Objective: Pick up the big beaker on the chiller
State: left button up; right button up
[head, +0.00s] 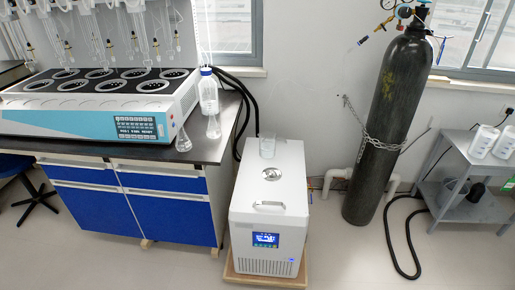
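The chiller (268,205) is a white box with a blue display on its front, standing on a low wooden base on the floor in the middle of the head view. A clear beaker (267,147) stands upright on the back part of the chiller's top, behind a round cap and a handle. Neither of my grippers shows in this view.
A blue-drawer bench (150,209) at left holds the distiller (100,103), a bottle (208,92) and two flasks (213,126). Black hoses run behind the chiller. A chained gas cylinder (393,125) and a grey cart (462,168) stand right.

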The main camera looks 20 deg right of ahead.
aim_at(267, 138)
jog(key=i+l+u, duration=0.1)
jog(key=l+u, duration=1.25)
jog(key=l, duration=0.15)
